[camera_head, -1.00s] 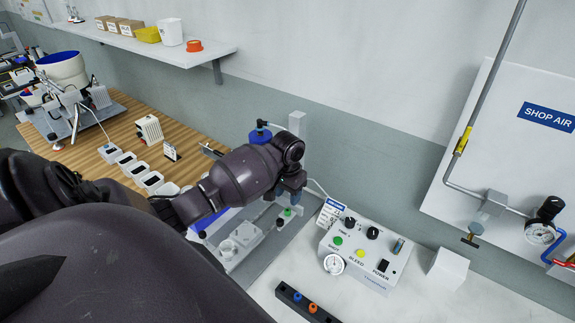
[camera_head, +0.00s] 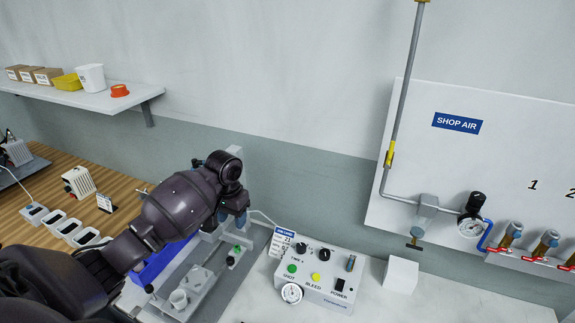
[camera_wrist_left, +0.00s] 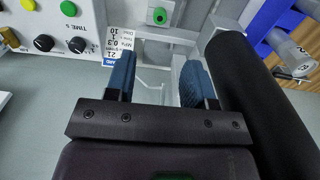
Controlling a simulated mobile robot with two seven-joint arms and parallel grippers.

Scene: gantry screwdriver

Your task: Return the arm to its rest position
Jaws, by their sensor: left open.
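My left arm comes in from the left in the head view and stretches over the gantry fixture. Its left gripper (camera_head: 237,212) hangs at the wrist in front of the gantry post (camera_head: 235,152), above the grey fixture base (camera_head: 205,278). In the left wrist view the two blue fingers of the left gripper (camera_wrist_left: 158,80) stand apart with nothing between them. The arm hides much of the fixture in the head view. My right gripper is not in view.
A control box (camera_head: 318,277) with a gauge, knobs and buttons stands right of the fixture. It also shows in the left wrist view (camera_wrist_left: 45,20). Small trays (camera_head: 60,222) lie on the wooden bench at left. A shelf (camera_head: 120,102) and SHOP AIR panel (camera_head: 440,160) are on the wall.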

